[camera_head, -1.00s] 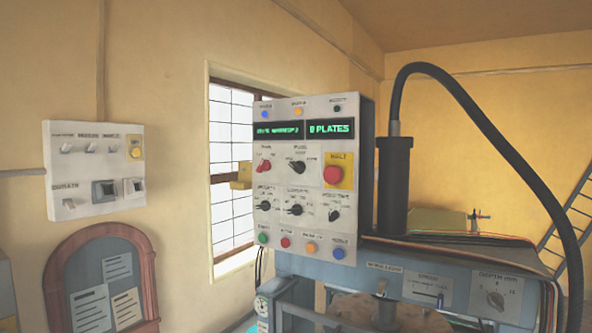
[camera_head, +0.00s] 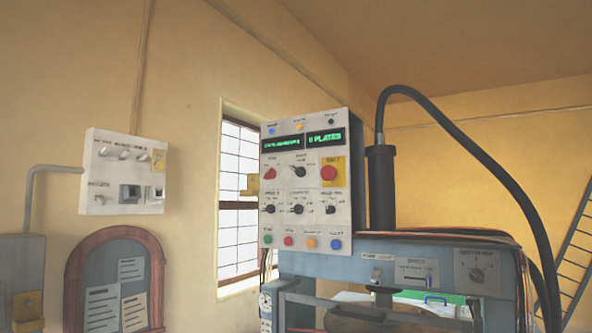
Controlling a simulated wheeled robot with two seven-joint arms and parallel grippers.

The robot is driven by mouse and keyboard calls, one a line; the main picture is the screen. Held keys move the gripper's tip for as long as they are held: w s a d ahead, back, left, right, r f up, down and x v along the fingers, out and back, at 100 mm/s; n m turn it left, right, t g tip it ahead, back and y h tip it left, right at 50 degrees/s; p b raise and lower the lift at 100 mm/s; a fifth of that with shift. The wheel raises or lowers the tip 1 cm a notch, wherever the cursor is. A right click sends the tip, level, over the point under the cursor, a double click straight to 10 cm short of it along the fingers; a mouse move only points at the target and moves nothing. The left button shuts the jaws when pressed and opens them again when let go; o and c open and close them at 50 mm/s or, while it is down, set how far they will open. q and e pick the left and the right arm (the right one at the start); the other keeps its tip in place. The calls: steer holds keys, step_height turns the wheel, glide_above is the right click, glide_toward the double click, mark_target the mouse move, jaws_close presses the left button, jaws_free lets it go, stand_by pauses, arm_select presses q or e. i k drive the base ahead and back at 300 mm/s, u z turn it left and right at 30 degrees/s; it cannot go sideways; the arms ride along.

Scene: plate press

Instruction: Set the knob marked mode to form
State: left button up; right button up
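A grey-white control panel (camera_head: 305,225) stands at the centre, above the press. Two green-lit displays sit above the knobs, and the right one (camera_head: 325,139) appears to read a count of plates. Neither of my grippers is in view.
A red button (camera_head: 328,173) on a yellow plate sits beside the upper knobs. Coloured buttons line the panel's bottom. A black hose (camera_head: 470,140) arches at right over the blue-grey press (camera_head: 345,262). A switch box (camera_head: 125,172) hangs on the left wall above a wooden-framed noticeboard (camera_head: 115,235).

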mark_target(301, 171)
steer(key=u, duration=1)
steer(key=i, duration=0.95)
steer(key=z, duration=0.25)
